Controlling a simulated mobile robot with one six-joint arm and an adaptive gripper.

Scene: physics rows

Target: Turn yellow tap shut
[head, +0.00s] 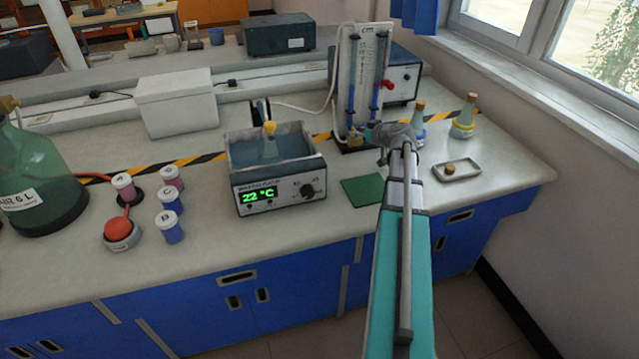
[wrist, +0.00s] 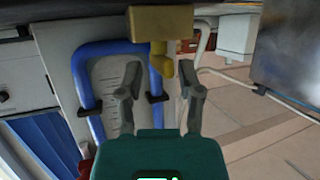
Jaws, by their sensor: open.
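The yellow tap (wrist: 160,62) hangs from a brass-coloured block (wrist: 160,22) in the wrist view, with a short part turned to the right. My gripper (wrist: 158,82) is open, its two fingers on either side of the tap. The right finger looks close to the tap's side part; I cannot tell whether they touch. In the head view my gripper (head: 385,135) is at the foot of the upright white panel with blue tubes (head: 359,75) and hides part of that area.
A red knob (head: 388,85) sticks out from the panel's right side. The water bath (head: 275,165) stands to the left, a green mat (head: 362,189) in front. Stoppered flasks (head: 465,118) and a small tray (head: 457,171) are to the right.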

